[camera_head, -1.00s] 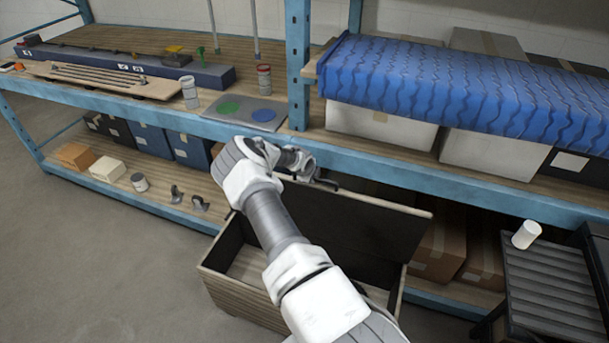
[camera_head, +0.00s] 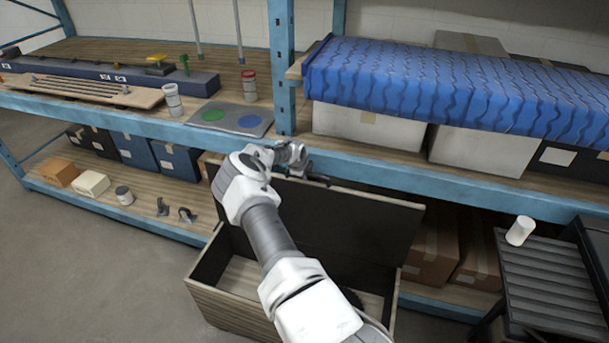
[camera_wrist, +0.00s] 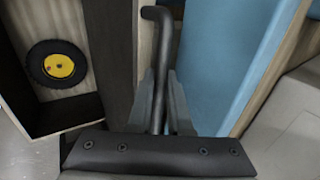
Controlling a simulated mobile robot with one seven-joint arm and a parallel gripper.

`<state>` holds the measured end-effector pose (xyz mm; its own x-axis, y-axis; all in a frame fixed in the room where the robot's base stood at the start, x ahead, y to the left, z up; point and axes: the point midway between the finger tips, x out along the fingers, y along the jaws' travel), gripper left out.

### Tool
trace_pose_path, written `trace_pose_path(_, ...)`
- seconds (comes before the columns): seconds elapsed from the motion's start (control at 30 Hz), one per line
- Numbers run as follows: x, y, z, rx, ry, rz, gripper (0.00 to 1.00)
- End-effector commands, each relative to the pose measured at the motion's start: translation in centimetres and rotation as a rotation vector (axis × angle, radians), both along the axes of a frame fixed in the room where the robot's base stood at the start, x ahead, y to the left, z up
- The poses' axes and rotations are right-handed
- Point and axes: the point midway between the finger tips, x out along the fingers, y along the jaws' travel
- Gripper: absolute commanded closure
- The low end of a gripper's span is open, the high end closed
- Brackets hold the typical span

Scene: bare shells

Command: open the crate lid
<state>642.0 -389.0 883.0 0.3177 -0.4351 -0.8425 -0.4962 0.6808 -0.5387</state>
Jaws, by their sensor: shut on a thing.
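The wooden crate (camera_head: 232,308) stands on the floor in front of the shelf, its inside exposed. Its dark lid (camera_head: 350,222) is raised to about upright at the back, near the blue shelf beam. My gripper (camera_head: 308,172) is at the lid's top edge, shut on the dark bar handle (camera_head: 320,180). In the wrist view the handle (camera_wrist: 162,60) runs between my grey fingers (camera_wrist: 162,105), beside the lid's edge (camera_wrist: 145,50). My arm hides part of the crate's inside. A black wheel with a yellow hub (camera_wrist: 60,66) lies inside the crate.
The blue shelf beam (camera_head: 430,177) is close behind the lid and gripper. A slatted dark stand (camera_head: 550,290) with a white cylinder (camera_head: 520,231) is at the right. Cardboard boxes (camera_head: 432,255) sit behind the crate. Floor at the left is clear.

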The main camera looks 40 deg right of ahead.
Motion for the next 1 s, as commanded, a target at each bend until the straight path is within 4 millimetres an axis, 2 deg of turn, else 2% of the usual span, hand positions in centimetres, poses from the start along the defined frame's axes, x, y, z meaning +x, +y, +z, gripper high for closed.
trace_pose_path(0.13, 0.2, 0.1, 0.2, -0.002, -0.004, 0.003, 1.0)
trace_pose_path(0.17, 0.2, 0.1, 0.2, -0.003, -0.003, 0.003, 0.79)
trace_pose_path(0.3, 0.1, 0.0, 0.2, -0.003, -0.002, 0.002, 0.54)
trace_pose_path(0.7, -0.2, 0.1, 0.4, -0.005, -0.005, -0.001, 0.53)
trace_pose_path(0.87, -0.9, 1.3, 0.6, 0.002, -0.008, 0.0, 0.53)
trace_pose_path(1.0, -2.0, 3.1, 0.4, -0.001, -0.013, -0.001, 0.53)
